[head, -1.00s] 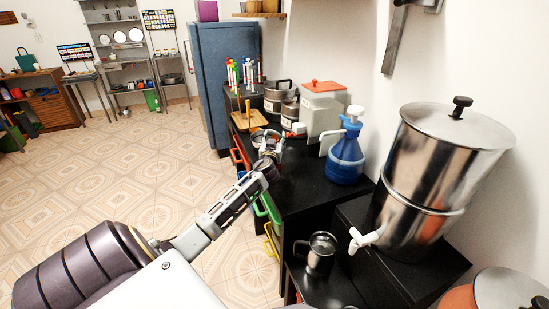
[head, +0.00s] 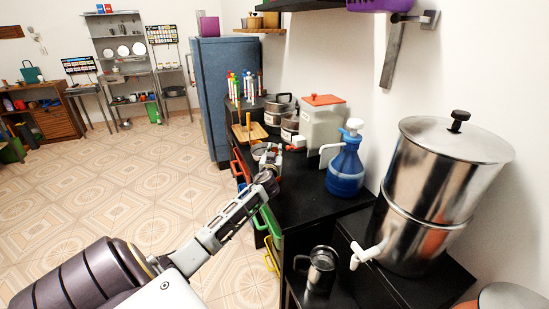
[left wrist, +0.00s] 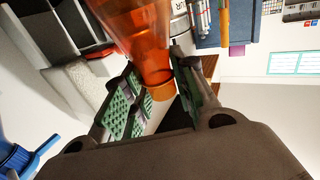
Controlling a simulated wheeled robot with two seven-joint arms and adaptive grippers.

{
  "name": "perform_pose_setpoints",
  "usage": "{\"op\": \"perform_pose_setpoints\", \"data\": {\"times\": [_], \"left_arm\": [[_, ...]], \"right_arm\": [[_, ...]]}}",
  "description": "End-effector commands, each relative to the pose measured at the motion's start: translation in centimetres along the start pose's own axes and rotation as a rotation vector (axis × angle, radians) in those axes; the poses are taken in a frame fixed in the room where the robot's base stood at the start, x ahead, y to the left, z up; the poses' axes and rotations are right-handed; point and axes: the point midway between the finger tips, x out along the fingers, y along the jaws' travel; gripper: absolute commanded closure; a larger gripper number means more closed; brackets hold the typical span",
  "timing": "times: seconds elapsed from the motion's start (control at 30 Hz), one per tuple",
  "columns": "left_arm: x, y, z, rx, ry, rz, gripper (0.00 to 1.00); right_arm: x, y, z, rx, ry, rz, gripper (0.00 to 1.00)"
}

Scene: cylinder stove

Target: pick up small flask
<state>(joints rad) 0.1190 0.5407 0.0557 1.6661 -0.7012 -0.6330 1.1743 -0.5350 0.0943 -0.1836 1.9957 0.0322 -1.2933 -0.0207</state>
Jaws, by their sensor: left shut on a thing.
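A see-through orange flask (left wrist: 142,40) is in the left wrist view. It is cone-shaped and narrows to a short neck between my fingers. My left gripper (left wrist: 160,92) is shut on it near this narrow end, with green pads on both sides. In the head view my left gripper (head: 268,156) is over the far part of the black counter (head: 300,190). The flask cannot be made out clearly there. My right gripper is not in view.
A blue jug with a white pump (head: 345,172) and a white canister with a red lid (head: 321,122) stand right of the gripper. Pots (head: 279,108) and a wooden tray (head: 249,132) lie beyond. A large steel urn (head: 437,195) and a steel mug (head: 321,269) are nearer.

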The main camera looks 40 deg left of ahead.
Motion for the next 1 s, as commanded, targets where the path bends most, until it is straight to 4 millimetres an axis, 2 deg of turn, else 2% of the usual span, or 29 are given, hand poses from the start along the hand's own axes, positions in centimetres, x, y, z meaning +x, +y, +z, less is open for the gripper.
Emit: {"op": "perform_pose_setpoints", "data": {"times": [0.27,0.4,0.7,1.0], "left_arm": [[0.0,0.0,-2.1,-0.002,0.003,0.001,1.00],[0.0,0.0,-3.7,-0.002,0.003,0.000,1.00],[0.0,0.0,-7.3,-0.002,0.003,0.000,1.00],[0.0,0.0,-9.6,-0.001,0.002,0.000,1.00]], "right_arm": [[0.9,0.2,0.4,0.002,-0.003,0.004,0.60],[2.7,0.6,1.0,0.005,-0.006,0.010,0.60],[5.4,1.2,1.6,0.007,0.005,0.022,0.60],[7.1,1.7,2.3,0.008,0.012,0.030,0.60]]}}
